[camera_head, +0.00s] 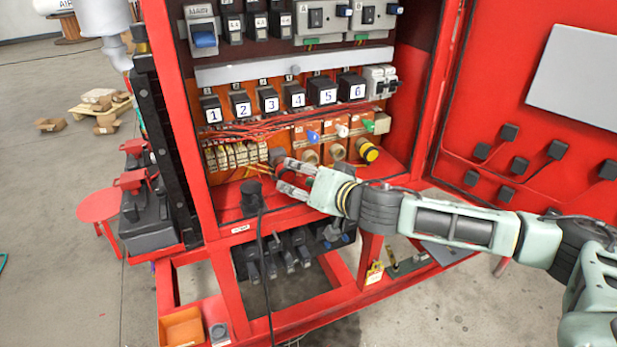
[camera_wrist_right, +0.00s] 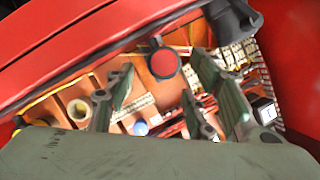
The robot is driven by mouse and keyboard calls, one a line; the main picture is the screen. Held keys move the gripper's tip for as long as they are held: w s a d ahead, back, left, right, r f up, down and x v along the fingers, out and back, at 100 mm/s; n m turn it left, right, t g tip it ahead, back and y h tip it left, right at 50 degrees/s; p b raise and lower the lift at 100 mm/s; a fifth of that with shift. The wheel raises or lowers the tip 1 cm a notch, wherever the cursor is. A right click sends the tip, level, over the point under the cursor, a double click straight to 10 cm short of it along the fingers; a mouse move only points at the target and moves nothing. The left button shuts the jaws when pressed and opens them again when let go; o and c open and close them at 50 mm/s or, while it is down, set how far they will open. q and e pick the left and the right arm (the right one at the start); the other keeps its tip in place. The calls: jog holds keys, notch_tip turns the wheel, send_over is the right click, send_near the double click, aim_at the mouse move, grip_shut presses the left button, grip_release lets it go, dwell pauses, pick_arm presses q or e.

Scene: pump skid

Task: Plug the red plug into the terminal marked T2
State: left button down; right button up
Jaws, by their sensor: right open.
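My right gripper (camera_head: 284,177) is open in front of the lower left of the orange terminal panel (camera_head: 300,138). In the wrist view its fingers (camera_wrist_right: 158,72) are spread, with a round red cap with a dark rim (camera_wrist_right: 164,63), which looks like the red plug, between the fingertips in the picture. I cannot tell how far beyond the fingertips it is; no grip shows. Round tan terminals (camera_head: 337,152) are to the gripper's right; a yellow-ringed plug (camera_head: 367,150) sits in the rightmost. The T2 marking is not readable. My left gripper is out of view.
A black plug (camera_head: 252,196) with a hanging cable stands on the red ledge left of the gripper. Terminal blocks (camera_head: 230,155) and numbered breakers (camera_head: 268,100) fill the cabinet. The red cabinet door (camera_head: 500,130) is open at the right. An orange bin (camera_head: 182,327) sits below.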

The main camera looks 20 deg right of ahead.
aim_at(290, 178)
jog(key=x, duration=0.2)
jog(key=shift+w+a+f, duration=0.1)
jog(key=shift+w+a, duration=0.05)
jog(key=shift+w, duration=0.25)
jog(key=shift+w+a+f+p, duration=0.1)
jog(key=shift+w+f+p, duration=0.1)
jog(key=shift+w+p, duration=0.15)
jog(key=c, duration=1.1)
jog(key=o, duration=0.5)
jog(key=shift+f, duration=0.1)
jog(key=c, duration=0.5)
jog(key=shift+s+f, duration=0.1)
jog(key=shift+s, duration=0.15)
jog(key=shift+c, duration=0.2)
jog(key=shift+s+d+b, duration=0.2)
jog(key=shift+s+b, duration=0.1)
jog(key=shift+s, duration=0.7)
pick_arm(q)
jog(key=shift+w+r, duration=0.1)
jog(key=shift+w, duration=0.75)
pick_arm(e)
jog(key=shift+s, duration=0.95)
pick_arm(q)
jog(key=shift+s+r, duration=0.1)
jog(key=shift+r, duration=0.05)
pick_arm(e)
jog(key=shift+a+r, duration=0.1)
jog(key=shift+r, duration=0.2)
